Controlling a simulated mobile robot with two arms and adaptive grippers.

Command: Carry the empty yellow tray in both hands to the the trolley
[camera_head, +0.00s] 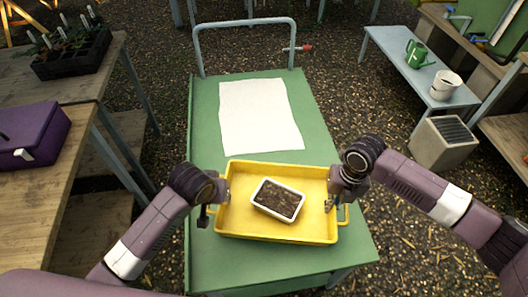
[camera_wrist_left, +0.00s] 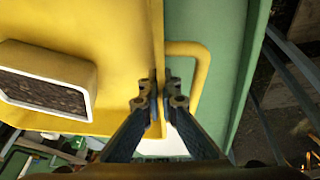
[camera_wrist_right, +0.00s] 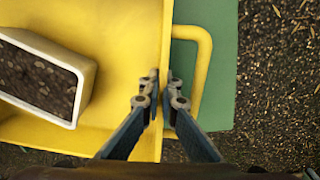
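The yellow tray (camera_head: 232,222) is level over the green trolley (camera_head: 205,262); I cannot tell whether it touches the top. It is not empty: a white rectangular pot (camera_head: 279,199) filled with dark soil is in its middle. My left gripper (camera_head: 211,205) is at the left end of the tray, and my right gripper (camera_head: 338,195) is at the right end. In the left wrist view the fingers (camera_wrist_left: 160,92) close on the tray wall beside the handle. In the right wrist view the fingers (camera_wrist_right: 161,92) close on the opposite wall in the same way.
A white sheet (camera_head: 258,115) lies on the trolley beyond the tray, before its push bar (camera_head: 245,23). At right, a grey bench (camera_head: 420,65) holds a green watering can (camera_head: 418,55).

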